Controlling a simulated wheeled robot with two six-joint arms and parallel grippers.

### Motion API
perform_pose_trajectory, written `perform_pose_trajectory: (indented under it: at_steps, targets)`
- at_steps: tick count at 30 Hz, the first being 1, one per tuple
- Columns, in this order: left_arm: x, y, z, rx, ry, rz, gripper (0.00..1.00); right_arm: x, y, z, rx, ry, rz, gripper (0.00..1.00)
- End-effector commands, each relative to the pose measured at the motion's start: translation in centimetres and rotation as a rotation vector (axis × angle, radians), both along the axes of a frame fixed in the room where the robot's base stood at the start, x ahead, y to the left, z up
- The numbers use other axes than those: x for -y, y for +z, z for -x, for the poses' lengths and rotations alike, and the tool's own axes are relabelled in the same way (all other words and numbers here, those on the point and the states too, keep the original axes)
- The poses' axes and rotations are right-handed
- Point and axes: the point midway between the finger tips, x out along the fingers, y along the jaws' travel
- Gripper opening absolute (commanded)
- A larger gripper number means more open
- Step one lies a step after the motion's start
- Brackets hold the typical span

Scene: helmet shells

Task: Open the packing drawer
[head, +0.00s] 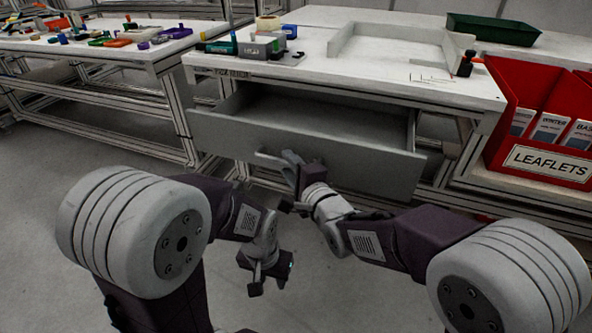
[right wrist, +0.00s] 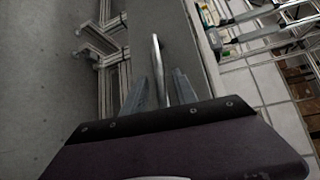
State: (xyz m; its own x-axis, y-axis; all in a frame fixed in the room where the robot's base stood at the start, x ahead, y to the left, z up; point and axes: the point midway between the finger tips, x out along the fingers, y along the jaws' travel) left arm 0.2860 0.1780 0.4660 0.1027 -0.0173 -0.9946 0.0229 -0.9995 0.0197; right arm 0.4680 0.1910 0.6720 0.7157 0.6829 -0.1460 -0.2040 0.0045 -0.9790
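The grey packing drawer (head: 310,150) under the white packing table is pulled out, and its empty inside shows behind the front panel. Its bar handle (head: 266,158) is on the front panel, partly hidden by my right gripper (head: 289,163). In the right wrist view the handle (right wrist: 158,68) runs between the two fingers of my right gripper (right wrist: 160,88). The fingers stand apart, with a gap seen beside the bar. My left gripper (head: 268,287) hangs low in front of the drawer, empty, its fingers apart and pointing down.
The white packing table (head: 320,60) carries a shallow tray area, a grey device (head: 262,46) and small items. A red leaflet bin (head: 540,130) stands at the right. A green tray (head: 492,29) is behind. Another table (head: 100,48) with loose parts is at left. The floor in front is clear.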

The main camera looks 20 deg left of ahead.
Motion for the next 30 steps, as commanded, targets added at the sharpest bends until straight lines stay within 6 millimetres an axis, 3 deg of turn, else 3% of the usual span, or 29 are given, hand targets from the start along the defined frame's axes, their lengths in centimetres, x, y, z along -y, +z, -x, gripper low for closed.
perform_pose_trajectory:
  at_steps: [3,12,27,30]
  targets:
    - [0.0,1.5,0.0,0.000,0.000,0.000,0.36,1.7,0.9,1.8,-0.001,-0.001,0.001,0.34]
    - [0.0,2.8,0.0,0.000,0.000,0.000,0.36,4.7,1.2,4.9,0.000,-0.001,0.000,0.34]
    - [0.0,2.7,0.0,0.000,0.000,0.000,0.36,5.0,1.0,5.0,0.001,-0.003,0.006,0.34]
    - [0.0,3.3,0.0,0.000,0.000,0.000,0.36,7.1,-0.1,3.9,0.006,-0.034,0.125,0.34]
